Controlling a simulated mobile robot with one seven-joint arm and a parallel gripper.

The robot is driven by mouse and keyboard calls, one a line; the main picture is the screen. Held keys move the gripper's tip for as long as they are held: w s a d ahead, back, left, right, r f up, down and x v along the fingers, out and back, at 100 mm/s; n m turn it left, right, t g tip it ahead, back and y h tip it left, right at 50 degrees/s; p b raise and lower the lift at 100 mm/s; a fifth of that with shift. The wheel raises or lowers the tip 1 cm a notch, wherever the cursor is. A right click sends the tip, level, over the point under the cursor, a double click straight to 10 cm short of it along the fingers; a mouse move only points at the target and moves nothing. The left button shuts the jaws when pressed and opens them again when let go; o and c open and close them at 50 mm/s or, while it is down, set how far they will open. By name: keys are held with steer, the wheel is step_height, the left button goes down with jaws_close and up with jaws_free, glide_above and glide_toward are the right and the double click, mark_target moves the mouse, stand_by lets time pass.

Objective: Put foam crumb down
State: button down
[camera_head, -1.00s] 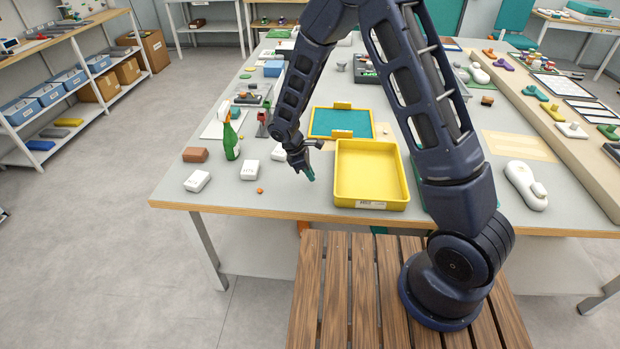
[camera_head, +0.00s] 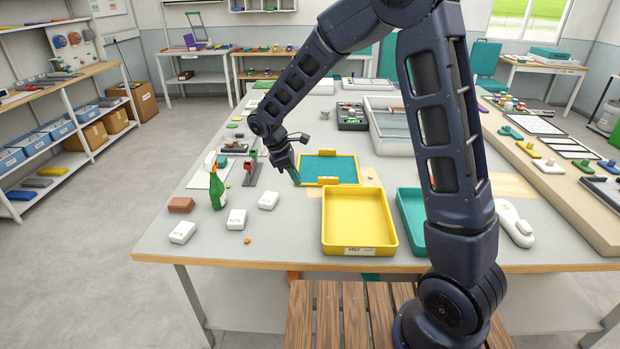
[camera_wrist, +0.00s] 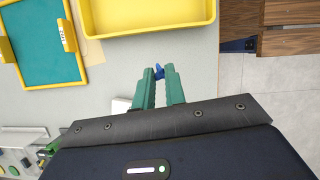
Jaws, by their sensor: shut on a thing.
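My gripper (camera_head: 296,180) is over the table, at the left front corner of the teal mat in its yellow frame (camera_head: 328,168). In the wrist view its green fingers (camera_wrist: 159,78) are shut on a small blue foam crumb (camera_wrist: 159,70), which sticks out between the tips. The crumb is too small to make out in the head view. The fingers are behind and left of the yellow tray (camera_head: 358,248), clear of it in the picture. The yellow tray looks empty.
A teal tray (camera_head: 410,225) stands right of the yellow one, partly behind my arm. White blocks (camera_head: 236,219), a green spray bottle (camera_head: 217,190), a brown block (camera_head: 181,205) and an orange bit (camera_head: 247,241) are at left. The table front between them and the yellow tray is clear.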

steer(key=w+a, duration=0.1)
steer(key=w, duration=0.9)
glide_above(324, 169)
steer(key=a, duration=0.1)
steer(key=shift+m, duration=0.4)
step_height(324, 169, down, 19)
steer(key=shift+w+a+f, duration=0.1)
steer(key=shift+w, duration=0.05)
steer(key=c, duration=1.7)
jaws_free()
steer(key=shift+f, duration=0.1)
steer(key=shift+o, duration=1.2)
